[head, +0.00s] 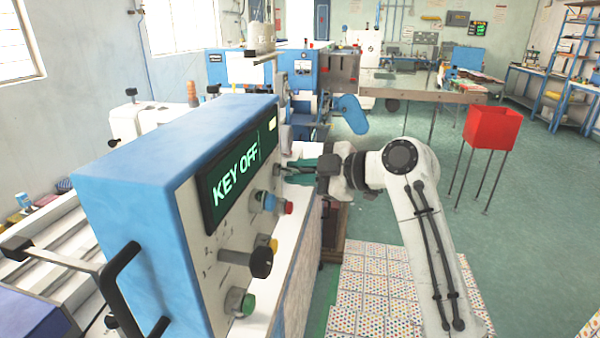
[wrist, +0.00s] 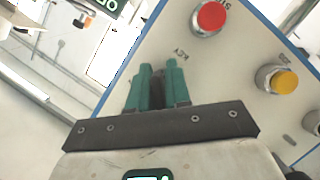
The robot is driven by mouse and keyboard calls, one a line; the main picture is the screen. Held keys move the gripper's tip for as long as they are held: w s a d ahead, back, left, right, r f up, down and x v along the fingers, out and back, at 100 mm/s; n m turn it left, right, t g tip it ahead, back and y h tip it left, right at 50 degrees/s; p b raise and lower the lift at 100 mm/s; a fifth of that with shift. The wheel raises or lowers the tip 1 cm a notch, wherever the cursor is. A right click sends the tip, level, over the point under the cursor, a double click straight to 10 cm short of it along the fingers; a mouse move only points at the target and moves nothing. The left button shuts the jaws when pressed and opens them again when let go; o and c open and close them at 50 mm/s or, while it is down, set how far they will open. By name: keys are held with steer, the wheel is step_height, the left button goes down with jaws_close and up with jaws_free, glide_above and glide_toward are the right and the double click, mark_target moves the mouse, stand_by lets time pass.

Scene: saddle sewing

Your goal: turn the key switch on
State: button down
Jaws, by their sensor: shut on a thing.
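The blue control box (head: 150,150) has a pale front panel with a dark display (head: 238,168) reading "KEY OFF" in green. My gripper (head: 296,172) is at the far end of this panel, its green fingers pointing at the panel face. In the wrist view the gripper (wrist: 158,80) is closed on the key switch (wrist: 158,84), which shows only as a dark sliver between the green fingers. The "KEY" label is beside the fingertips. The fingers hide most of the key switch, and its angle cannot be told.
A red button (wrist: 210,17) and a yellow button (wrist: 283,82) sit close to my fingers on the panel. A black knob (head: 261,262) and a green button (head: 247,304) are nearer. A red bin (head: 492,130) stands right, with open floor around it.

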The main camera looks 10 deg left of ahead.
steer(key=shift+m+g+p, duration=0.3)
steer(key=shift+m+p, duration=0.1)
steer(key=shift+m, duration=0.1)
stand_by(0.4)
steer(key=shift+m+g+p, duration=0.5)
steer(key=shift+m+p, duration=0.25)
steer(key=shift+m, duration=0.15)
steer(key=m+g+p, duration=0.1)
steer(key=m, duration=0.1)
steer(key=m+g+p, duration=0.1)
steer(key=m+g, duration=0.1)
steer(key=shift+s+f+h, duration=0.15)
steer(key=shift+s+h, duration=0.05)
steer(key=shift+h, duration=0.1)
steer(key=m, duration=0.1)
steer(key=m+g, duration=0.1)
steer(key=shift+s+f+m+g+p, duration=0.1)
steer(key=shift+f+m+g+p, duration=0.05)
steer(key=shift+m+g+p, duration=0.15)
steer(key=shift+s+m+g+y+b, duration=0.15)
steer(key=shift+m+g+y+b, duration=0.25)
steer(key=shift+m+g+b, duration=0.75)
steer(key=shift+f+m, duration=0.1)
steer(key=shift+m, duration=0.35)
steer(key=c, duration=1.3)
jaws_free()
steer(key=shift+o, duration=0.3)
steer(key=shift+r, duration=0.25)
steer(key=shift+d+r, duration=0.15)
